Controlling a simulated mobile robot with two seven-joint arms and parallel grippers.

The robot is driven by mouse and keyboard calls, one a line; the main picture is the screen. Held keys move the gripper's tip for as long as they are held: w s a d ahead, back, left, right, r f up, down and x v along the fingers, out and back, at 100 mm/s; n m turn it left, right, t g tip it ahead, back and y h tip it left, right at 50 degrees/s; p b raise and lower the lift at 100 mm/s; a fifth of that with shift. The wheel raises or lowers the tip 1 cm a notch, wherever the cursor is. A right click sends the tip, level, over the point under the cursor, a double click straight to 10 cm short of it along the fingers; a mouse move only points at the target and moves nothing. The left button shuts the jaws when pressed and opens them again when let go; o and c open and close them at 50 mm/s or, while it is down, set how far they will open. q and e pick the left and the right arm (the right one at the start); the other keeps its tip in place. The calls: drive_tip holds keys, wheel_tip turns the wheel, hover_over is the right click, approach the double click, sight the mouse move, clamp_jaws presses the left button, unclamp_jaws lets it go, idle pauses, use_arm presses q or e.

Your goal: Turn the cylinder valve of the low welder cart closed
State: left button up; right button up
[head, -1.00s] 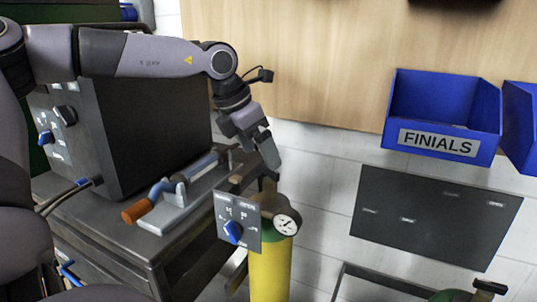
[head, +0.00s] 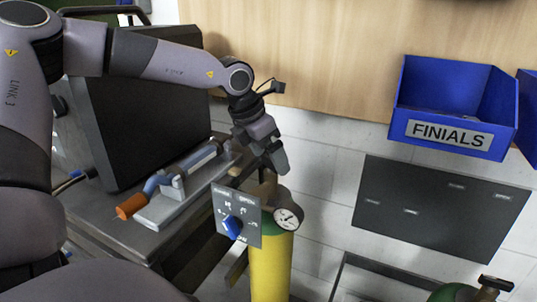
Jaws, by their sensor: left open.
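A yellow gas cylinder (head: 270,268) with a green shoulder stands at the right end of the welder cart (head: 188,232). A grey plate with a blue knob (head: 232,227) and printed marks is in front of its top, and a round gauge (head: 287,218) is beside it. My left gripper (head: 272,170) points down just above and behind the cylinder's top, with its fingers open. The cylinder's valve is mostly hidden behind the plate and the gripper, so I cannot tell whether the fingers touch it. My right gripper is not in view.
A torch with an orange end (head: 130,206) lies in a grey holder on the cart top, left of the cylinder. A dark box (head: 150,110) stands behind it. Another green cylinder (head: 455,292) shows at bottom right.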

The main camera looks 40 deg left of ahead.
use_arm(q)
drive_tip(key=shift+w+f, duration=0.1)
drive_tip(key=shift+f, duration=0.1)
drive_tip(key=c, duration=1.1)
drive_tip(key=shift+o, duration=0.3)
